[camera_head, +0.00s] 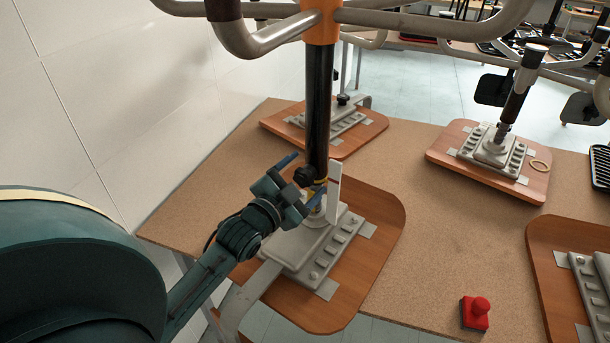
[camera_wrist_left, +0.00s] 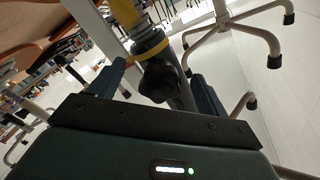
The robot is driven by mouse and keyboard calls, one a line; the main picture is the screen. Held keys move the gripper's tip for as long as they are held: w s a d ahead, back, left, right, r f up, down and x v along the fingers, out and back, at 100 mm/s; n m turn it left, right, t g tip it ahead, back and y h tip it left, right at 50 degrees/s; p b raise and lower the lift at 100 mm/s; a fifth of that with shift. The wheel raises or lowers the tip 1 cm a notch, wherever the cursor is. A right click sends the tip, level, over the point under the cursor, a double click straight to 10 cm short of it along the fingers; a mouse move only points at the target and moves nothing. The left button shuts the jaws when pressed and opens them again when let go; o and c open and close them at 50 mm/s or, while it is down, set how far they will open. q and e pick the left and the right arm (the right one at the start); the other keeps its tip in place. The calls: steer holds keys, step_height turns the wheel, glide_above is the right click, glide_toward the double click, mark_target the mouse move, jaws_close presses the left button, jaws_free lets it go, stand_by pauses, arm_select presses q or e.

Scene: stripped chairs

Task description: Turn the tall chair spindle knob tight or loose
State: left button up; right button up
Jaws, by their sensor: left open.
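The tall chair spindle (camera_head: 318,105) is a black upright column with an orange collar (camera_head: 322,28) on top. Its dark knob (camera_head: 304,177) sticks out low on the spindle, near a yellow band. In the left wrist view the black knob (camera_wrist_left: 160,80) lies between the two fingers, below a yellow ring (camera_wrist_left: 148,50). My left gripper (camera_head: 303,182) is open around the knob, one finger on each side; it also shows in the left wrist view (camera_wrist_left: 158,92). I cannot tell whether either finger touches the knob. My right gripper is not in view.
The spindle stands on a grey plate (camera_head: 290,245) on an upturned wooden seat (camera_head: 385,215). A red button box (camera_head: 475,312) sits on the tan table (camera_head: 440,250). More seats with spindles lie behind and right. A white wall (camera_head: 110,90) is at left.

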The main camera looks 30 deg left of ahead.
mark_target(300, 181)
arm_select(q)
steer(key=shift+s, duration=0.15)
steer(key=shift+s+p, duration=0.55)
steer(key=shift+s, duration=0.4)
steer(key=shift+s+a+p, duration=0.1)
steer(key=shift+s+p, duration=0.6)
steer(key=shift+s, duration=1.2)
steer(key=shift+s, duration=0.1)
